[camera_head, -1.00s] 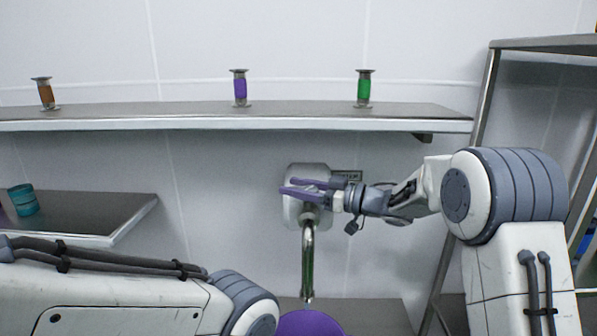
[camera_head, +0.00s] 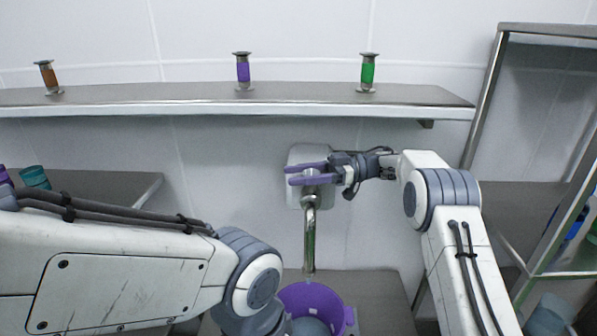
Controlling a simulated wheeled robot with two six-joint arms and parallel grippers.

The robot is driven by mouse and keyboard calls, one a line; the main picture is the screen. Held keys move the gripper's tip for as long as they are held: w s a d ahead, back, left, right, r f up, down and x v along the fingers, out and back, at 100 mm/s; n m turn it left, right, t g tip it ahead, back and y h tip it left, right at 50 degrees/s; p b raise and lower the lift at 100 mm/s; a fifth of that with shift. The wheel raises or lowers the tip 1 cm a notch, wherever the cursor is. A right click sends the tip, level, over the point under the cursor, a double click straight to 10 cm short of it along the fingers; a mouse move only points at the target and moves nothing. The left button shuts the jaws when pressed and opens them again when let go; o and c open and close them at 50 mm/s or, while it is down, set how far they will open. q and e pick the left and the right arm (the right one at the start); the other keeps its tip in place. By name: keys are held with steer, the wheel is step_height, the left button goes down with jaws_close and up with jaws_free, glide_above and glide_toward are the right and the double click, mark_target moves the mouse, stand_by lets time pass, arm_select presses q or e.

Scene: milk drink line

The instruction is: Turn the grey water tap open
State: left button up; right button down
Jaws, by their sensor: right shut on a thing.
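The grey water tap (camera_head: 310,235) is on the back wall, with a pale rounded wall plate (camera_head: 296,198) behind it and a metal spout pointing down. My right gripper (camera_head: 296,174) is at the top of the tap, its two purple fingers pointing left and closed around the tap's upper part. The fingers hide most of that part, so how far it is turned cannot be told. A purple bucket (camera_head: 335,298) stands under the spout, with grey-blue contents or a bottom showing. My left arm crosses the lower left; its gripper is not in view.
A long steel shelf (camera_head: 200,110) above the tap holds an orange (camera_head: 49,77), a purple (camera_head: 243,72) and a green (camera_head: 368,73) spool-shaped item. A metal rack (camera_head: 485,95) stands at the right.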

steer(key=shift+r, duration=0.15)
steer(key=shift+c, duration=1.2)
jaws_free()
steer(key=shift+w+d+f+b, duration=0.1)
steer(key=shift+d+f+b, duration=0.1)
steer(key=shift+d+b, duration=0.1)
steer(key=b+v, duration=0.1)
steer(key=v, duration=0.1)
steer(key=b+v, duration=0.1)
steer(key=v, duration=0.1)
steer(key=shift+w+d+f+b, duration=0.1)
steer(key=shift+d+f+b, duration=0.1)
steer(key=shift+d+b, duration=0.1)
steer(key=v, duration=0.1)
steer(key=p+v, duration=0.1)
steer(key=v, duration=0.1)
steer(key=p+v, duration=0.1)
steer(key=v, duration=0.1)
steer(key=shift+r, duration=0.35)
